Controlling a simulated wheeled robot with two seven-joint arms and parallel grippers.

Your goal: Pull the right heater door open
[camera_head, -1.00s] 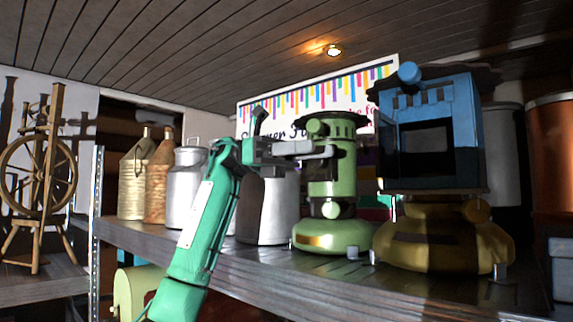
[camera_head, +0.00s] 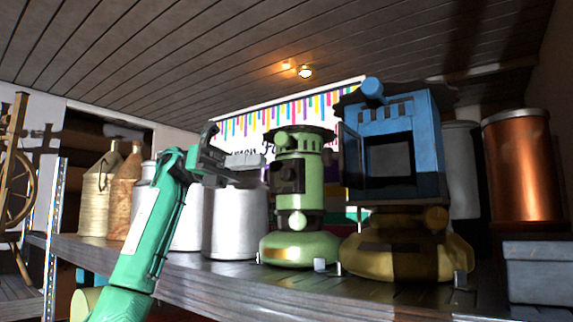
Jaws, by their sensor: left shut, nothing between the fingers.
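The right heater (camera_head: 425,130) is a blue box with a dark square opening, on a round yellow-brown base (camera_head: 380,262). Its door (camera_head: 351,165) is a narrow blue-framed panel standing out at the left edge of the opening, seen nearly edge-on, so the door looks open. A green heater (camera_head: 302,200) stands to its left. My left gripper (camera_head: 258,159) is shut and empty. It points right, just left of the green heater's upper part and apart from the right heater. Whether it touches the green heater cannot be told. My right gripper is not in view.
Both heaters stand on a dark wooden shelf (camera_head: 215,278). White canisters (camera_head: 236,225) and jugs (camera_head: 97,195) stand to the left. A copper drum (camera_head: 522,168) and a grey box (camera_head: 540,272) are at the right. A colourful sign (camera_head: 235,125) hangs behind.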

